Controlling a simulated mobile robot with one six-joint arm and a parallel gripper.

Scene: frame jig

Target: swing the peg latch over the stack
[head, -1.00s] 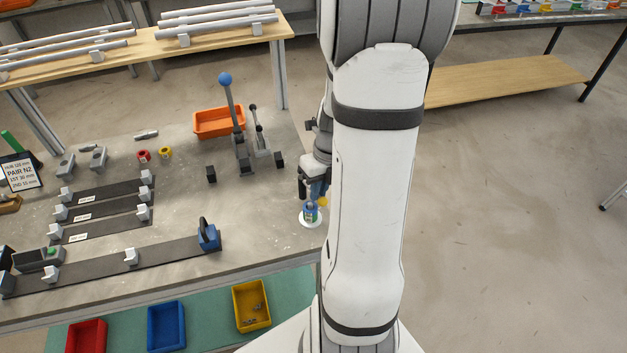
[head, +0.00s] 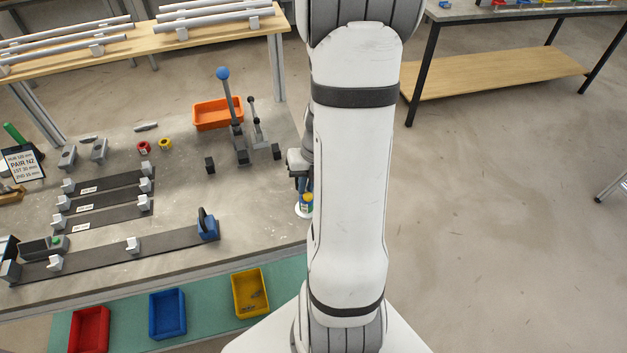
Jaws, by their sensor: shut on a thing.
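The stack (head: 305,209) is a small blue and green thing on a round white base near the right edge of the grey bench. A small yellow piece, which I take as the peg latch (head: 308,197), shows at the top of the stack, right under my gripper. My gripper (head: 305,188) points down there and is shut on it as far as the small view shows. My arm hides the right side of the stack and part of the gripper, so I cannot tell whether the latch touches the stack.
A lever press with a blue ball knob (head: 223,74) stands behind and left of my gripper, with an orange bin (head: 217,114) beyond it. A long black rail with a blue end block (head: 208,226) lies to the left. The bench between is mostly clear.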

